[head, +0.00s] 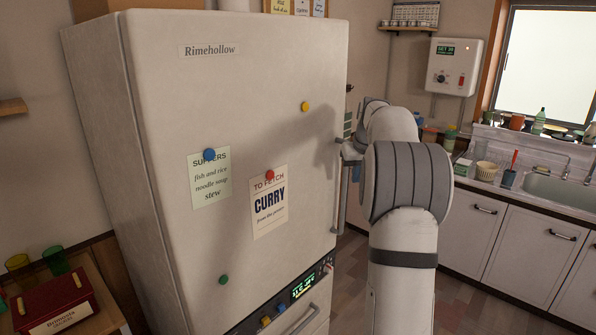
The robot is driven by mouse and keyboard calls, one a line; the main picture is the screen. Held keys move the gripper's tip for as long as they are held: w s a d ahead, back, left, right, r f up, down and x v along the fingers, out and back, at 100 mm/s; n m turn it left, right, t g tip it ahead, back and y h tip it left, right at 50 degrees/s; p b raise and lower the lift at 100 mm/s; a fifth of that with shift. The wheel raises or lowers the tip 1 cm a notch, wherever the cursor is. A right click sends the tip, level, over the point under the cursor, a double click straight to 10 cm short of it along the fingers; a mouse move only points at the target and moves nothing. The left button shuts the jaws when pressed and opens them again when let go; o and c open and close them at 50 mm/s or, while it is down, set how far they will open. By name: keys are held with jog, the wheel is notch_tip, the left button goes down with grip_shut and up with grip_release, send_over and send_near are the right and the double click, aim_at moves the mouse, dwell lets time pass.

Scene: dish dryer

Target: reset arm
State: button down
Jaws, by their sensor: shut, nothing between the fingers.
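My arm reaches up on the right of the head view, in front of the right edge of a tall white fridge. Its upper end is close to the vertical grey door handle (342,203). From this view I cannot tell whether the arm touches the handle. My gripper cannot be made out; the arm's own links hide its end. The fridge door (260,60) looks shut.
The fridge carries notes, including a curry note (269,203), and round magnets. A red box (55,305) stands on a wooden surface at lower left. A counter with a sink (560,190) and a wall heater (453,66) are at right. Floor shows between fridge and counter.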

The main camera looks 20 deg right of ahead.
jog(key=shift+r, duration=0.1)
jog(key=s+a+n, duration=0.1)
jog(key=s+a, duration=0.6)
jog(key=a, duration=0.3)
jog(key=s+a, duration=0.7)
jog(key=a, duration=0.3)
jog(key=s+a+f, duration=0.4)
jog(key=s+a, duration=0.1)
jog(key=s, duration=0.5)
jog(key=s+a+f+n+y, duration=0.1)
jog(key=s+a+f, duration=0.3)
jog(key=s, duration=0.6)
jog(key=shift+s+a+f+n+g, duration=0.2)
jog(key=shift+s+a+n+g, duration=0.15)
jog(key=shift+a, duration=0.25)
